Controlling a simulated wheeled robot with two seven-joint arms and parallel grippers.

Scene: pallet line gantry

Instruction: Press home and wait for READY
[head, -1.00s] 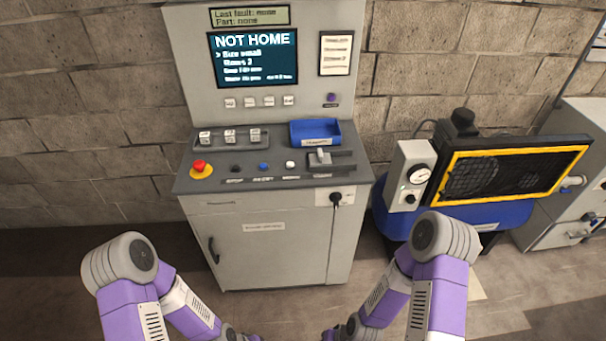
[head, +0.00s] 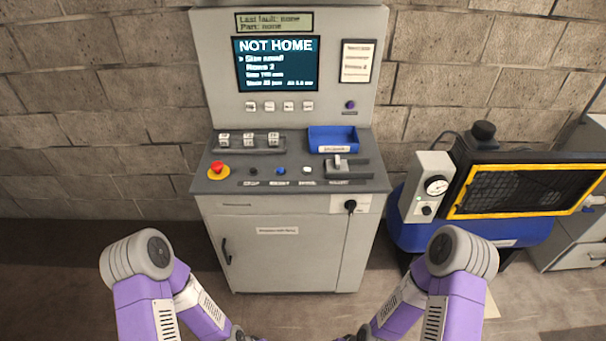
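The control console (head: 290,210) stands ahead of me. Its screen (head: 276,64) reads NOT HOME, with a short list below. A small display (head: 274,22) above it reads "Last fault: none, Part: none". On the sloped desk are a red stop button on yellow (head: 218,170), a black button (head: 253,171), a blue button (head: 281,171) and a white button (head: 307,170). Their labels are too small to read. A row of small keys (head: 279,106) sits under the screen. Both my arms reach in from the bottom; their grippers are cut off below the frame.
A blue tray (head: 333,139), a lever switch (head: 341,166) and a row of small blocks (head: 248,140) are on the desk. A purple button (head: 350,105) is on the upright panel. A blue compressor with a yellow-framed grille (head: 512,187) stands at right. Floor is clear at left.

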